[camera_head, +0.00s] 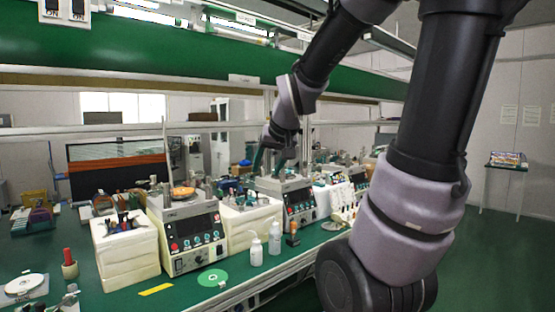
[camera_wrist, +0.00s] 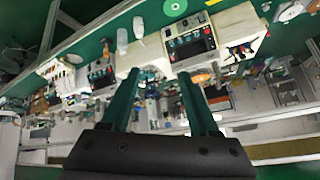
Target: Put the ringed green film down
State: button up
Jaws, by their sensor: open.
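The ringed green film (camera_head: 213,277) is a flat green disc with a pale rim and a small white centre. It lies on the green bench top in front of the lapping machine with the control panel. In the wrist view the film (camera_wrist: 175,7) shows at the top edge, partly cut off. My gripper (camera_head: 276,160) is up above the back of the machines, well apart from the film. In the wrist view my gripper (camera_wrist: 158,74) has its two green fingers spread, with nothing between them.
Lapping machines (camera_head: 187,231) stand in a row along the bench. White bottles (camera_head: 256,252) stand right of the film, and a yellow strip (camera_head: 156,289) lies left of it. A white disc (camera_head: 24,284) is at far left. A green-fronted shelf (camera_head: 150,50) runs overhead.

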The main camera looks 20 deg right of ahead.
jog(key=s+a+r+y, duration=0.1)
jog(key=s+r, duration=0.1)
jog(key=s, duration=0.4)
jog(key=s+a+r+m+g, duration=0.1)
jog(key=s+a+r, duration=0.1)
jog(key=s, duration=0.5)
jog(key=shift+s+y, duration=0.2)
jog(key=shift+y, duration=0.2)
